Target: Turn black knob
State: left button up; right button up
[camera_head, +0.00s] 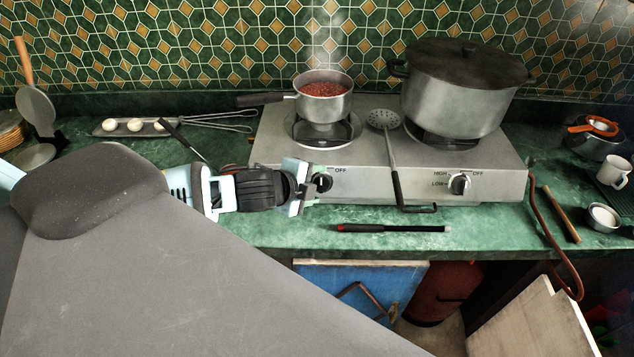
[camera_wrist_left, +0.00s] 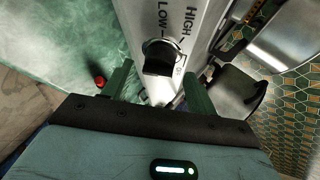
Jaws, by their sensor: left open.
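The black knob (camera_head: 323,182) is on the front face of the gas hotplate (camera_head: 381,184), at the left burner. My left gripper (camera_head: 304,185) reaches it from the left. In the wrist view the black knob (camera_wrist_left: 159,60) lies in line with the gap between the two fingers of my left gripper (camera_wrist_left: 158,88). The gripper is open, and the knob sits just beyond or at the fingertips; I cannot tell whether they touch it. HIGH, LOW and OFF labels surround the knob. My right gripper is out of view.
A saucepan (camera_head: 338,106) of red food steams on the left burner, a large lidded pot (camera_head: 452,105) on the right. A skimmer (camera_head: 395,181) hangs over the front. A black-and-red stick (camera_head: 395,228) lies on the green counter.

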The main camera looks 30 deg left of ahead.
pick_arm(q)
jog(key=v, duration=0.6)
jog(key=shift+r, duration=0.25)
jog(key=shift+s, duration=0.1)
jog(key=s+d+f+n+g, duration=0.3)
jog(key=s+d+f+n, duration=0.4)
jog(key=s+f, duration=0.3)
jog(key=s+d+f+n+g+y, duration=0.1)
jog(key=s+f+n+g, duration=0.25)
jog(key=s, duration=0.45)
jog(key=s+f+n+g, duration=0.3)
jog(key=s+n, duration=0.2)
jog(key=s, duration=0.4)
jog(key=w+d+f+t+h, duration=0.1)
jog(key=w+d+f+t, duration=0.1)
jog(key=w+f+t, duration=0.4)
notch_tip(320, 180, down, 4)
jog(key=shift+w+d+r+t, duration=0.1)
jog(key=shift+w+d+t, duration=0.25)
jog(key=shift+t, duration=0.7)
jog(key=shift+w+m, duration=0.1)
jog(key=shift+m, duration=0.15)
jog(key=shift+c, duration=0.5)
